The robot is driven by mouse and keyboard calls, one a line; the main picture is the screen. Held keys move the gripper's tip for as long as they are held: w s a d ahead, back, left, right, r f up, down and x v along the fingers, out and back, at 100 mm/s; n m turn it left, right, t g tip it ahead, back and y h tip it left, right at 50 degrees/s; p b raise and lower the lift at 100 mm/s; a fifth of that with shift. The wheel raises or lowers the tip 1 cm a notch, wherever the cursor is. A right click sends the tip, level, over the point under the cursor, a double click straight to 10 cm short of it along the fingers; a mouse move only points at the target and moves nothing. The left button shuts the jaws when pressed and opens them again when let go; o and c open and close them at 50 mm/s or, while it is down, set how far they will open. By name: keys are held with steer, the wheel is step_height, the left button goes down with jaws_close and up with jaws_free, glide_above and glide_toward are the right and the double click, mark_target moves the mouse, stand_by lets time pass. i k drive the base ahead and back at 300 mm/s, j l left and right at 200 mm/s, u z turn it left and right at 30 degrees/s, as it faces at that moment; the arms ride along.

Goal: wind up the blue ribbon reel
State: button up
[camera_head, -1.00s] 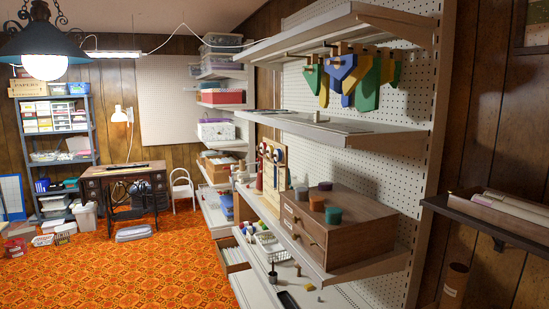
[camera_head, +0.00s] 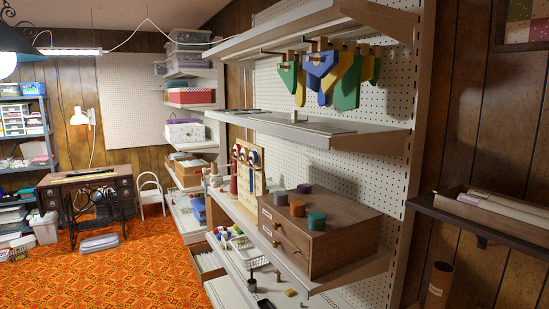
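An upright wooden board (camera_head: 258,182) stands on the middle shelf, left of a wooden drawer box. It carries small round pale parts near its top, with a red strip (camera_head: 234,181) and a blue strip (camera_head: 251,178) hanging below. The blue strip may be the ribbon of the blue reel, but it is too small to tell. How much ribbon hangs loose and any crank cannot be made out. My gripper is not in view.
The wooden drawer box (camera_head: 316,240) holds several small coloured cylinders on top. Shelves line the pegboard (camera_head: 385,185). A dark wall shelf (camera_head: 470,222) juts out at right. A sewing table (camera_head: 86,183) stands at the back left. Orange patterned floor (camera_head: 130,270) is clear at left.

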mark_target(253, 157)
steer(key=i+j+z, duration=0.35)
steer(key=j, duration=0.3)
steer(key=i+j+z, duration=0.15)
steer(key=j, duration=0.2)
steer(key=i+j+z, duration=0.2)
steer(key=j, duration=0.15)
steer(key=k+l, duration=0.05)
steer(key=k, duration=0.05)
